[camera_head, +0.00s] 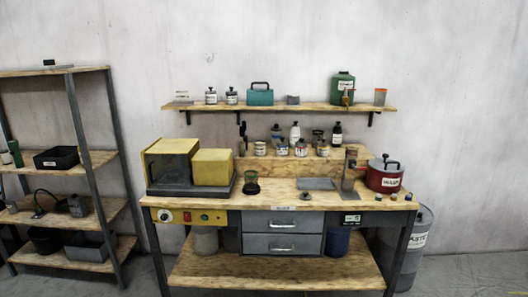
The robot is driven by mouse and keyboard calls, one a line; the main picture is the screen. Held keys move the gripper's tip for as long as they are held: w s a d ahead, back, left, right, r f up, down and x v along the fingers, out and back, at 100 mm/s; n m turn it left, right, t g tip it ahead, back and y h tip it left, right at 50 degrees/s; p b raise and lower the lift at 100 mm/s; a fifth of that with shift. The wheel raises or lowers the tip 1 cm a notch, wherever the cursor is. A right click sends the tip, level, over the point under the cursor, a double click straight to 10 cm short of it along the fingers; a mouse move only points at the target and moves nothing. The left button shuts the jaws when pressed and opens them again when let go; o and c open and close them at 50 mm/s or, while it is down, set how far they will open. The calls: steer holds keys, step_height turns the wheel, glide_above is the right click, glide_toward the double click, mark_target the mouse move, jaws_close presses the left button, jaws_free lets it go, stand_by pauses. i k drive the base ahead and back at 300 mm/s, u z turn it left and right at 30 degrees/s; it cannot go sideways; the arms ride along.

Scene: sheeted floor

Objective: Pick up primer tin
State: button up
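The primer tin cannot be singled out, because the labels are too small to read. Several small labelled tins stand upright on a raised ledge at the back of the workbench (270,198). Among them are a pale tin at the left (260,149), one in the middle (301,149) and one at the right (323,149). Two white labelled containers, a left one (211,97) and a right one (232,97), stand on the wall shelf (285,106). My gripper is not in view.
A grey tray (316,184) lies between. A shelving rack (85,150) stands left; a grey drum (417,250) is at right.

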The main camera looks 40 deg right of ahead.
mark_target(260, 146)
steer(key=z, duration=0.05)
steer(key=i, duration=1)
steer(key=u, duration=0.05)
